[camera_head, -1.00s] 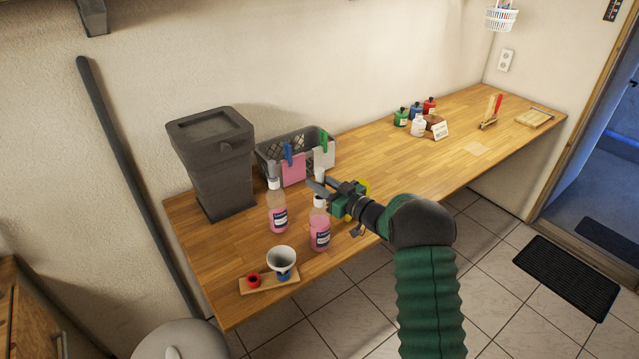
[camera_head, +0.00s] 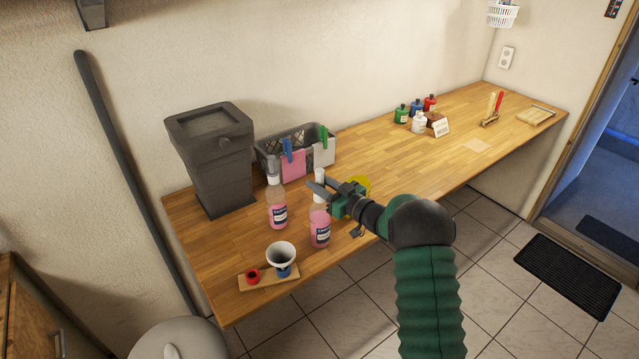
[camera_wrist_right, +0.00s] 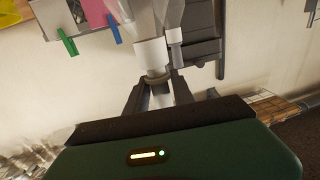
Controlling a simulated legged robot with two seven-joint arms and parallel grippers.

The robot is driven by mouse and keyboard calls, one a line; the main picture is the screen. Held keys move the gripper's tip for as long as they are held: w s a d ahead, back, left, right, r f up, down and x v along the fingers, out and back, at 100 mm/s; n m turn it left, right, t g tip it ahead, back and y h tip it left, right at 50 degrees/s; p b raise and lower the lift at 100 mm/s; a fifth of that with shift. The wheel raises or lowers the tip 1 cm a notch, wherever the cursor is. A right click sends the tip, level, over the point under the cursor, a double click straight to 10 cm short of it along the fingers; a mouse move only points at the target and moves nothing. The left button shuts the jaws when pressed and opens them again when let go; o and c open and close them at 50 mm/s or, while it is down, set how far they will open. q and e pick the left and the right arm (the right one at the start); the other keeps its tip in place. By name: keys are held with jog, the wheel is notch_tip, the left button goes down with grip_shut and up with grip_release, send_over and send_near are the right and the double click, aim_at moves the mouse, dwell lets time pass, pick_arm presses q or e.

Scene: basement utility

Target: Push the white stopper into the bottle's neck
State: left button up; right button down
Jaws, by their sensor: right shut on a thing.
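The bottle (camera_head: 320,229) with pink liquid and a dark label stands upright near the table's front edge. My right gripper (camera_head: 319,187) is shut on the white stopper (camera_head: 319,175), directly over this bottle's neck. In the right wrist view, which is upside down, the fingers (camera_wrist_right: 157,86) close around the white stopper (camera_wrist_right: 151,54), in line with a clear bottle (camera_wrist_right: 146,17). The fingers partly hide the neck, so I cannot tell how deep the stopper sits. My left gripper is not in view.
A second pink bottle (camera_head: 277,211) with a white top stands close on the left. A white funnel (camera_head: 281,256) stands on a small wooden board (camera_head: 262,281) in front. A grey basket (camera_head: 266,160) and a dark bin (camera_head: 220,170) stand behind. The tabletop to the right is largely clear.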

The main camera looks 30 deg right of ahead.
jog(key=shift+f+b, duration=0.5)
jog(key=shift+f, duration=0.2)
jog(key=c, duration=1.2)
grip_release()
jog(key=shift+o, duration=1)
jog(key=s+d+b, duration=0.3)
jog(key=s, duration=1.3)
jog(key=shift+s+d+b, duration=0.15)
jog(key=shift+d+b, duration=0.05)
jog(key=shift+b, duration=0.2)
